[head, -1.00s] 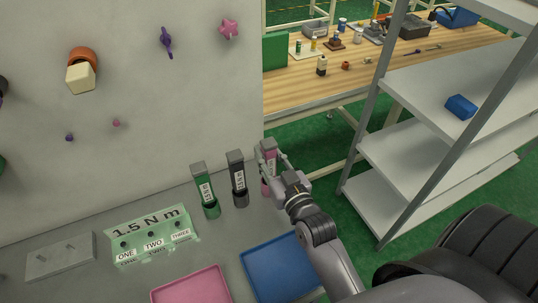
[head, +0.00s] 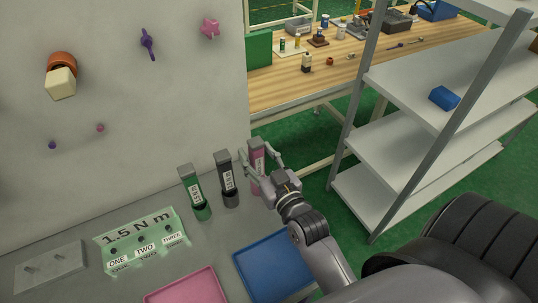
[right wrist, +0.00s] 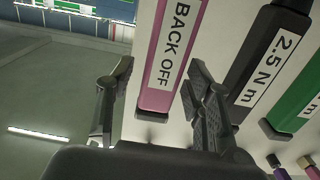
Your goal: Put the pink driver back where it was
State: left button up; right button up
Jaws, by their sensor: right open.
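The pink driver (head: 257,154) has a dark top and stands upright by the wall at the right end of a row of drivers. In the right wrist view the pink driver (right wrist: 176,50) carries a BACK OFF label. My right gripper (head: 261,158) is open, with its fingers spread on either side of the driver. In the right wrist view my right gripper (right wrist: 160,100) shows gaps between its fingers and the driver. The driver's lower end in the head view is partly hidden by my gripper. My left gripper is not in view.
A black driver (head: 227,172) and a green driver (head: 191,183) stand just left of the pink one. A sign (head: 143,238) reads 1.5 N m. A pink tray (head: 187,290) and a blue tray (head: 272,266) lie in front. A grey shelf (head: 400,130) stands at right.

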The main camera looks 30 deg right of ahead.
jog(key=s+b, duration=0.2)
jog(key=s, duration=0.9)
jog(key=shift+s+a, duration=0.25)
jog(key=shift+a, duration=0.1)
